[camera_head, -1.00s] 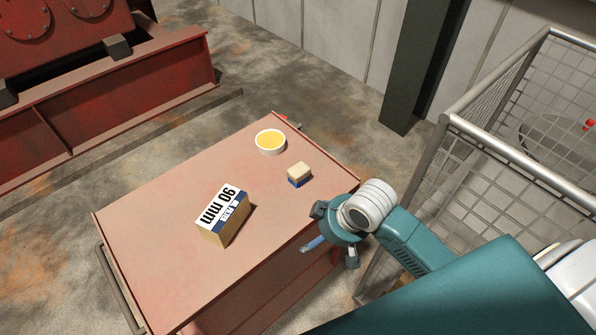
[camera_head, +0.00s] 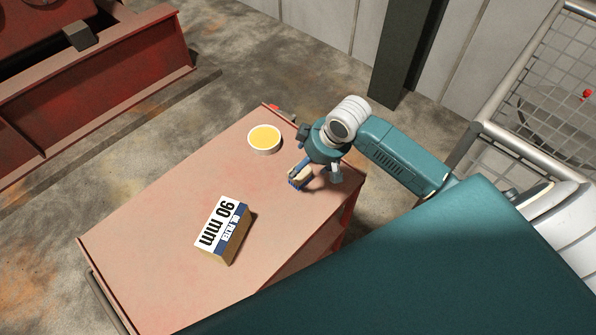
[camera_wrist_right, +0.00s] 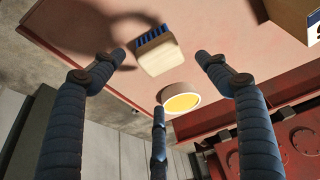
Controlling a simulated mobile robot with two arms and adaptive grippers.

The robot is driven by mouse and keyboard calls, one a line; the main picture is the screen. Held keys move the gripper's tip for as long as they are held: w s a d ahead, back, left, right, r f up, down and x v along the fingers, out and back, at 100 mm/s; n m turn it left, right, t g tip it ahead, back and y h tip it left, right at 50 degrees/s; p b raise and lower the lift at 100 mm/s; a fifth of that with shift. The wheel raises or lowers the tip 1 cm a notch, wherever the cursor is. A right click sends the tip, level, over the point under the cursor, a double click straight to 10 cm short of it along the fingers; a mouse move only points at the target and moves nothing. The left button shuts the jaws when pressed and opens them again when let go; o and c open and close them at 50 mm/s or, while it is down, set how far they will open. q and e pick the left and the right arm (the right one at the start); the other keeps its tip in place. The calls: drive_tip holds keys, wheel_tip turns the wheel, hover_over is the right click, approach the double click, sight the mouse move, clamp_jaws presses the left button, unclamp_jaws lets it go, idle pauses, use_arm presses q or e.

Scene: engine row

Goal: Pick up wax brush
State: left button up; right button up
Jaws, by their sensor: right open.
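The wax brush (camera_head: 299,178) is a small pale block with blue bristles on the cart's top, near its far right edge. In the right wrist view the brush (camera_wrist_right: 157,54) lies just beyond the fingertips, bristles towards the picture's top. My right gripper (camera_head: 317,171) is over the brush and partly hides it in the head view. Its fingers (camera_wrist_right: 158,72) are spread and empty in the right wrist view; I cannot tell whether any finger touches the brush. My left gripper is not in view.
A white bowl of yellow wax (camera_head: 264,139) stands behind the brush on the reddish cart (camera_head: 150,240). A box marked 90 mm (camera_head: 222,229) lies nearer the front. A wire mesh cage (camera_head: 510,120) stands at the right. The cart's left part is clear.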

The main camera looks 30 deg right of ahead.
sight(300, 176)
drive_tip(key=shift+x, duration=1.2)
drive_tip(key=x, duration=0.4)
drive_tip(key=shift+s+a+f, duration=0.1)
drive_tip(key=shift+a+f, duration=0.1)
drive_tip(key=shift+f, duration=0.25)
drive_tip(key=shift+c, duration=1.3)
drive_tip(key=c, duration=0.5)
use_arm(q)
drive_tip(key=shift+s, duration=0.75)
use_arm(e)
drive_tip(key=c, duration=0.5)
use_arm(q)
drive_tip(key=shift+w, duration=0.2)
use_arm(e)
drive_tip(key=shift+o, duration=0.2)
drive_tip(key=shift+r, duration=0.1)
